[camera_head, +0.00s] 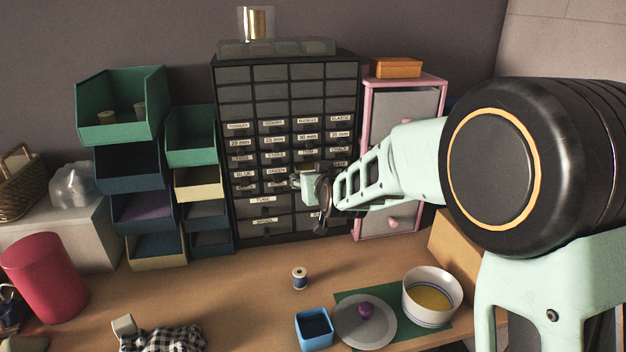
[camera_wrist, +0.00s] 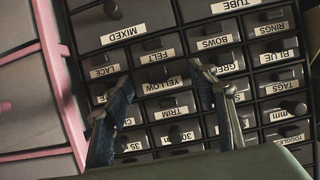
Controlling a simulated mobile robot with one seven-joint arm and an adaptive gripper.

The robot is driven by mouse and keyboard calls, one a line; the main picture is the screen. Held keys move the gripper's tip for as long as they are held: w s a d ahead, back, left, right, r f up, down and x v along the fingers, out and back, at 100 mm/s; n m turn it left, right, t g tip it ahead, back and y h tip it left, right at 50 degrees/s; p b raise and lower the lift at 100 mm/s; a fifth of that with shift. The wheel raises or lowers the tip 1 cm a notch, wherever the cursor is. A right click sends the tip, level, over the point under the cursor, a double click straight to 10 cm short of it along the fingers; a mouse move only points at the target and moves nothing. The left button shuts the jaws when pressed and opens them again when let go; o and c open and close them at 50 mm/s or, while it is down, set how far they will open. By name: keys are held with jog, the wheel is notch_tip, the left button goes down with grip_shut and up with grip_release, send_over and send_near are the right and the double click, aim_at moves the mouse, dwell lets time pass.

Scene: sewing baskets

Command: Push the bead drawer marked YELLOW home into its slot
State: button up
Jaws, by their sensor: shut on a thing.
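The drawer marked YELLOW (camera_wrist: 158,77) sits in the dark cabinet, in the middle of the wrist view, with its label and dark knob showing. It seems to stand a little out from its neighbours, but how far is unclear. My gripper (camera_wrist: 163,76) has one finger on each side of this drawer and is shut on it, fingers well apart. In the head view my gripper (camera_head: 312,186) is at the cabinet (camera_head: 356,66), right of the GREEN drawer (camera_head: 276,183). There it hides the YELLOW drawer.
Other labelled drawers surround it closely: FELT (camera_wrist: 160,57), TRIM (camera_wrist: 174,111) and LACE (camera_wrist: 104,72). A pink-framed cabinet (camera_head: 367,130) stands just right. Below on the table are a thread spool (camera_head: 300,279), a blue box (camera_head: 314,329) and a white bowl (camera_head: 430,312).

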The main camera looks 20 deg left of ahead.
jog(key=shift+w+a, duration=0.3)
jog(key=shift+w, duration=0.2)
jog(key=shift+w+a+r, duration=0.1)
jog(key=shift+w+a, duration=0.1)
jog(key=shift+w, duration=0.05)
jog(key=shift+w+a, duration=0.15)
jog(key=shift+w, duration=0.1)
jog(key=o, duration=1.6)
jog(key=shift+c, duration=0.2)
jog(key=v, duration=1.2)
